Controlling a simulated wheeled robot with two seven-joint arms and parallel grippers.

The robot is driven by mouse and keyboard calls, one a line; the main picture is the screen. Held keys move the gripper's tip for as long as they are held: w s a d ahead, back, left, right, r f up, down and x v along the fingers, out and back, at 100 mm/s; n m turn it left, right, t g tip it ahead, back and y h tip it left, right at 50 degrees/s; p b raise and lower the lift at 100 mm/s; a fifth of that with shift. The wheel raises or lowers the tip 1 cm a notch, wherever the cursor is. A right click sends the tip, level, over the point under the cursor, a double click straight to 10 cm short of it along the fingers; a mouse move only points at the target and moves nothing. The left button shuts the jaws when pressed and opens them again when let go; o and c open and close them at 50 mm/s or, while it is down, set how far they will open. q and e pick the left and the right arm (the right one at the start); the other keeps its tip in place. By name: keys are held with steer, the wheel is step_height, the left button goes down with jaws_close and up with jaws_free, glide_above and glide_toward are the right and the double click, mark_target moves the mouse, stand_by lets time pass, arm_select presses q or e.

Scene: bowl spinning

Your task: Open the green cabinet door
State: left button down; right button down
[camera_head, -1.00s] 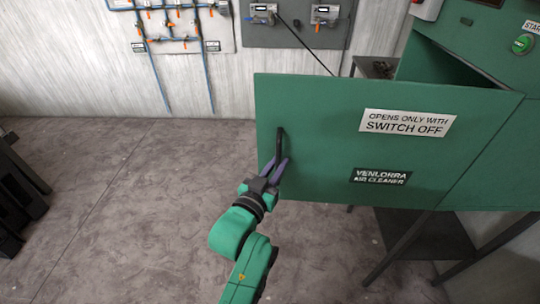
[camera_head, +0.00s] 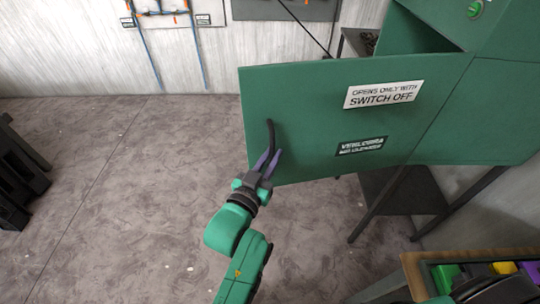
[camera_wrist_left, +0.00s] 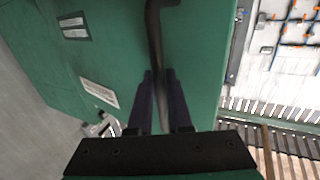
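The green cabinet door (camera_head: 310,105) stands swung out from the cabinet (camera_head: 505,105), with a dark opening behind its top edge. It carries a "SWITCH OFF" label and a black bar handle (camera_head: 270,136) near its free left edge. My left gripper (camera_head: 268,160) is at the lower part of the handle. In the left wrist view the handle (camera_wrist_left: 155,35) runs between the two fingers (camera_wrist_left: 162,85), which appear closed against its sides. Part of my right arm shows at the bottom right edge; its fingers cannot be made out.
A tray (camera_head: 432,262) with green, yellow and purple items sits on a table at the lower right. A dark stand (camera_head: 20,170) is at the far left. Dark legs and a shelf (camera_head: 405,195) are under the cabinet. The grey floor (camera_head: 120,200) left of the door is clear.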

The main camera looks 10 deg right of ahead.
arm_select(q)
steer(key=c, duration=1)
jaws_free()
steer(key=shift+o, duration=0.8)
steer(key=shift+d, duration=0.15)
steer(key=shift+s+a, duration=0.2)
steer(key=shift+a, duration=0.05)
steer(key=p+v, duration=0.5)
steer(key=v, duration=0.9)
steer(key=shift+p, duration=0.35)
